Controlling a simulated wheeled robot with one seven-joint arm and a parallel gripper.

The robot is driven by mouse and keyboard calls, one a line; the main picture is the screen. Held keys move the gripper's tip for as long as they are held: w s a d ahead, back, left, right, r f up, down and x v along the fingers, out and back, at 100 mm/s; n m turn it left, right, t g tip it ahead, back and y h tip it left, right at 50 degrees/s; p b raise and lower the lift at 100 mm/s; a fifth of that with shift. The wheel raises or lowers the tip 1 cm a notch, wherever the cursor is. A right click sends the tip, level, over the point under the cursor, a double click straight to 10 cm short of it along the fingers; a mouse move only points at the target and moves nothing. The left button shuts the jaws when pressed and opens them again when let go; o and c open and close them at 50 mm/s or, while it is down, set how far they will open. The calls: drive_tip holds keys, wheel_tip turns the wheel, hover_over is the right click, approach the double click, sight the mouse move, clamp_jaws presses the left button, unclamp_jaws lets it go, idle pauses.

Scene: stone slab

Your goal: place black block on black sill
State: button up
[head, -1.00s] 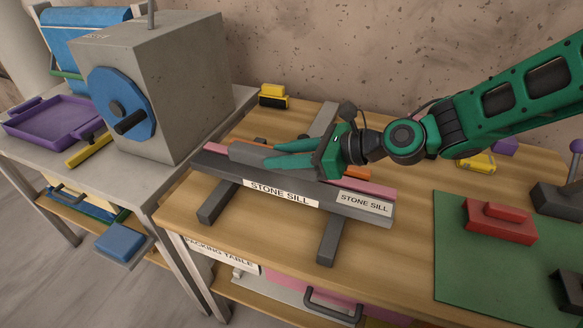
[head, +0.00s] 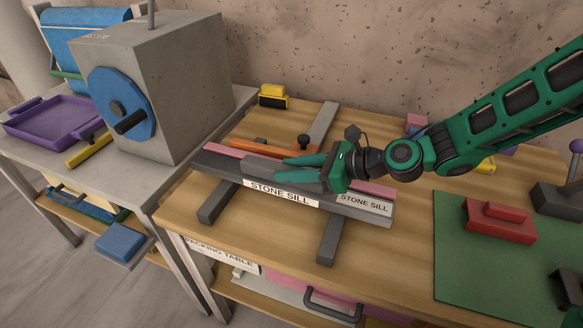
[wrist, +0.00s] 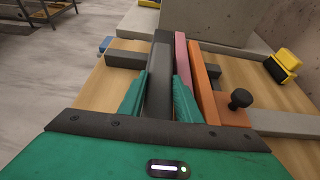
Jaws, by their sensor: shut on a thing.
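The black block (head: 258,170), a long dark grey bar, is between the fingers of my gripper (head: 300,169). My gripper is shut on it. In the wrist view the block (wrist: 158,95) lies lengthwise between the two green fingers (wrist: 160,97). The black sill (head: 213,163) is a long dark bar with "STONE SILL" labels on its front and right end. The block is over the sill, roughly in line with it, near its front edge. I cannot tell whether it touches the sill. My gripper hides part of the sill's right half.
A pink strip (head: 228,150) runs along the sill's back side. Behind it is an orange bar (head: 262,146) with a black knob (head: 303,141). Grey supports (head: 330,240) cross under the sill. A red block (head: 500,222) sits on a green mat (head: 470,265) at right.

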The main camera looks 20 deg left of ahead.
drive_tip(key=o, duration=1)
drive_tip(key=v, duration=1.2)
drive_tip(key=shift+w+r, duration=0.1)
drive_tip(key=shift+r, duration=0.05)
